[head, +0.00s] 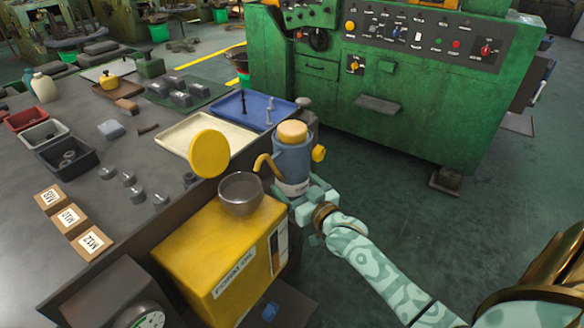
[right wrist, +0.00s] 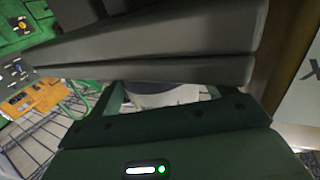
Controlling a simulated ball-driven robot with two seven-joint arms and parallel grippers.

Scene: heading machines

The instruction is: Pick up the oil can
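A blue-grey can (head: 292,160) with a tan round top, a curved ochre handle and a yellow knob is upright at the right of the workbench. I take it for the oil can. My right gripper (head: 308,198) is around its lower part, beside its white label, and looks shut on it. The fingertips are partly hidden by the can. In the right wrist view, dark finger bars cross the picture, and a pale rounded surface (right wrist: 160,95) shows behind them. What supports the can's base is hidden. My left gripper is not in view.
A yellow oil tank (head: 215,255) with a grey bowl-shaped filler (head: 241,190) and a raised yellow disc (head: 209,153) stands close left of the can. A cream tray (head: 180,135) and a blue tray (head: 250,100) lie behind. A green machine (head: 400,95) stands beyond clear floor.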

